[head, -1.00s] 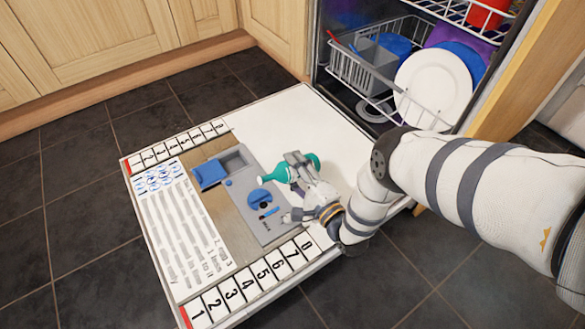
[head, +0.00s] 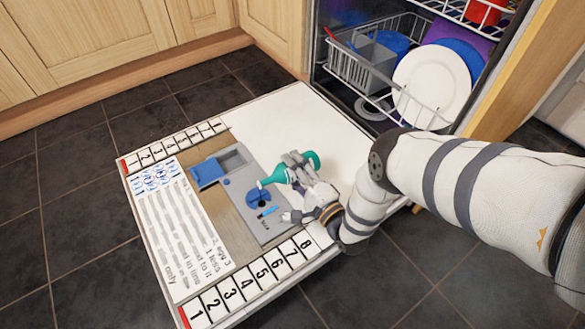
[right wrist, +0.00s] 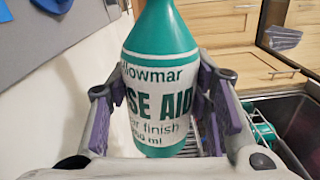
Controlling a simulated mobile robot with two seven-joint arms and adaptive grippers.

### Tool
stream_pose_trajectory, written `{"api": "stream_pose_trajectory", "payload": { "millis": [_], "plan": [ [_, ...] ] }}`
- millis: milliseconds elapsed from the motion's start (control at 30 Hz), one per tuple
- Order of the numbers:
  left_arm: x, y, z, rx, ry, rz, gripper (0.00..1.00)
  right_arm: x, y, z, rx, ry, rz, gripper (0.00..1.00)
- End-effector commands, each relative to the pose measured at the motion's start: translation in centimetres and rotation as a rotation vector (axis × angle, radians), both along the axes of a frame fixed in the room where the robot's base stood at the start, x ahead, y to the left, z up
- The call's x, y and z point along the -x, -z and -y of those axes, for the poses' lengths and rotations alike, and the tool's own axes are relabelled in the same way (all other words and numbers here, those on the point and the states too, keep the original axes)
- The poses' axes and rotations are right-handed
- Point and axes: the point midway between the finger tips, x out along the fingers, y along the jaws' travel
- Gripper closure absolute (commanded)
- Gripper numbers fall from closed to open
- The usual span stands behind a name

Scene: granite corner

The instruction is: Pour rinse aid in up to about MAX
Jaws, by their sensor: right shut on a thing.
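The teal rinse aid bottle (head: 283,175) lies strongly tilted above the open dishwasher door, its pale mouth end pointing left and slightly down. My right gripper (head: 296,163) is shut around its body. In the right wrist view the purple-padded fingers (right wrist: 160,98) flank the white label, and the teal bottle shoulder (right wrist: 160,35) shows above. The mouth end is close to the round blue part (head: 258,197) of the grey dispenser panel (head: 265,230). A small blue level strip (head: 268,212) lies beside it; its MAX mark is too small to read. My left gripper is out of view.
The inner door (head: 290,115) lies flat, with numbered strips along two edges and a printed sheet (head: 185,225). A blue lid (head: 207,172) stands by the other dispenser compartment. The rack (head: 350,75) holds a white plate (head: 430,82). Wooden cabinets border the back left.

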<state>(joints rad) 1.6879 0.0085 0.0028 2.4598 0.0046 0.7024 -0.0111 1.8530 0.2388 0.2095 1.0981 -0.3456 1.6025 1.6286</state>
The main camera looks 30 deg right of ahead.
Motion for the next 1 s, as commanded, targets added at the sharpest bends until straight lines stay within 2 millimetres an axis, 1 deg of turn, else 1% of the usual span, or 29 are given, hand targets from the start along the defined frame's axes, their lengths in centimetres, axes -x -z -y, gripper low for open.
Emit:
{"api": "stream_pose_trajectory", "payload": {
  "millis": [300, 500, 1000],
  "plan": [
    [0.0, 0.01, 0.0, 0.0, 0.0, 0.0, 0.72, -0.04, -0.04, 0.02, 0.003, 0.0, 0.002, 0.92],
    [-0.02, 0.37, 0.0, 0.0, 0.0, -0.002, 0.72, -0.03, 0.58, 0.1, 0.081, 0.0, 0.004, 0.92],
    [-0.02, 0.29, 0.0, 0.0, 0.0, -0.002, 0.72, -0.05, 0.46, 0.1, 0.081, 0.0, 0.005, 0.92]
  ]
}}
